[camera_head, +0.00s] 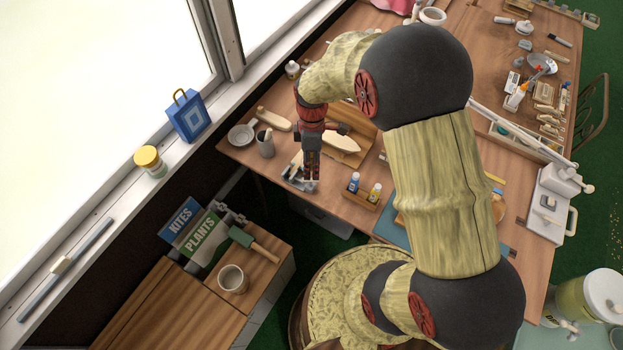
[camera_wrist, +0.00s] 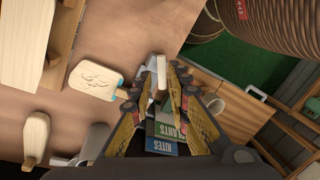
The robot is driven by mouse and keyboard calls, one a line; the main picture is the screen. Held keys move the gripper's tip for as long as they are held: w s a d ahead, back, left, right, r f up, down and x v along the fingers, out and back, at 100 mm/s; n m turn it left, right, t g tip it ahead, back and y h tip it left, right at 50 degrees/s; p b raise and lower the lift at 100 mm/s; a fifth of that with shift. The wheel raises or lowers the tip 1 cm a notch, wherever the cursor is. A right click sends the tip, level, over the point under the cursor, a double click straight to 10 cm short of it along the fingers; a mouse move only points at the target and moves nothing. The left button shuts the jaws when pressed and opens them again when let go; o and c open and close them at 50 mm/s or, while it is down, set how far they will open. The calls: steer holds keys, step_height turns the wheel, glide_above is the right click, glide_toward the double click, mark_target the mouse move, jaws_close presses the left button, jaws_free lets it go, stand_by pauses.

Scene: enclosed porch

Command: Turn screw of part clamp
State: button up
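My gripper (camera_head: 310,182) points down at the near left edge of the wooden table in the head view. A grey metal piece (camera_head: 293,180), seemingly the part clamp, sits at that edge beside my fingers, partly hidden by them. In the wrist view my gripper (camera_wrist: 164,78) has its two fingers apart. A pale grey block-like piece (camera_wrist: 157,66) shows between the fingertips; it may be part of the clamp. I cannot tell whether the fingers touch it. I cannot make out the screw clearly.
A lower cabinet (camera_head: 170,310) with signs and a mug (camera_head: 232,279) stands below the table edge.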

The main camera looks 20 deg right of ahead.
mark_target(311, 183)
steer(key=f, duration=0.3)
steer(key=s+f+b, duration=0.1)
steer(key=f, duration=0.1)
steer(key=shift+a, duration=0.2)
steer(key=c, duration=0.3)
jaws_close()
